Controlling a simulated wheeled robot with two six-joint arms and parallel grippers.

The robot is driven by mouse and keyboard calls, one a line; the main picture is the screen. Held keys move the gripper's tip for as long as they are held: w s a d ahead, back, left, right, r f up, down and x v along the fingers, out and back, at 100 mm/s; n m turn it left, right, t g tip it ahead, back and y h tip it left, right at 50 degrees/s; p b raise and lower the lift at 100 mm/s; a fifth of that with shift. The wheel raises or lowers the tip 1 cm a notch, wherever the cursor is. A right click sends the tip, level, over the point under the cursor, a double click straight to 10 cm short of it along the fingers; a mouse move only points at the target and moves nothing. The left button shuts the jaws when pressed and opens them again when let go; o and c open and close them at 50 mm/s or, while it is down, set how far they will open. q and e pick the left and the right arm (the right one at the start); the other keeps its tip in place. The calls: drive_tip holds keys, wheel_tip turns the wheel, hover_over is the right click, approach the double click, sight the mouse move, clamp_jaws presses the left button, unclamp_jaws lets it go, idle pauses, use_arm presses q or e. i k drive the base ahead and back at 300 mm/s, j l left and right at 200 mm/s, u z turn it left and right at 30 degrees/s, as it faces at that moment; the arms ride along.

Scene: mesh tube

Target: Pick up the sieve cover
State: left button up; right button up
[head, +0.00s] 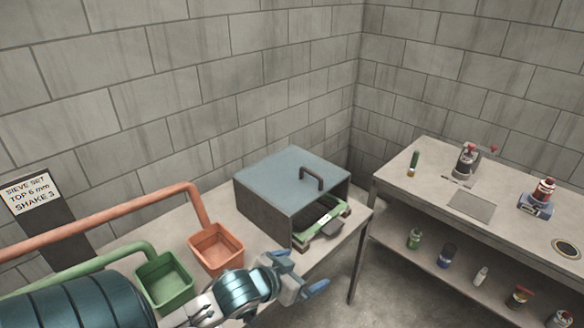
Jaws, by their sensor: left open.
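The sieve cover looks to be the flat blue-grey lid (280,172) on top of a dark grey box (262,213) at the back of the near table. A dark arched handle (312,177) stands on the lid's right part. My left gripper (304,277) is open and empty, in front of the box and lower than the lid, near the table's front edge. It is apart from the handle. My right gripper is out of view.
A green-edged tray (325,218) sits in the box's open front. An orange bin (217,247) and a green bin (165,281) stand left, under pipes of matching colours. A sign (32,193) reads "SIEVE SET TOP 6 mm SHAKE 3". A second table (440,184) with several small items is right.

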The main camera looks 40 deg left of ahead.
sight(291, 178)
drive_tip(key=i+j, duration=0.45)
drive_tip(key=j, duration=0.2)
drive_tip(key=i+j, duration=0.5)
drive_tip(key=j, duration=0.1)
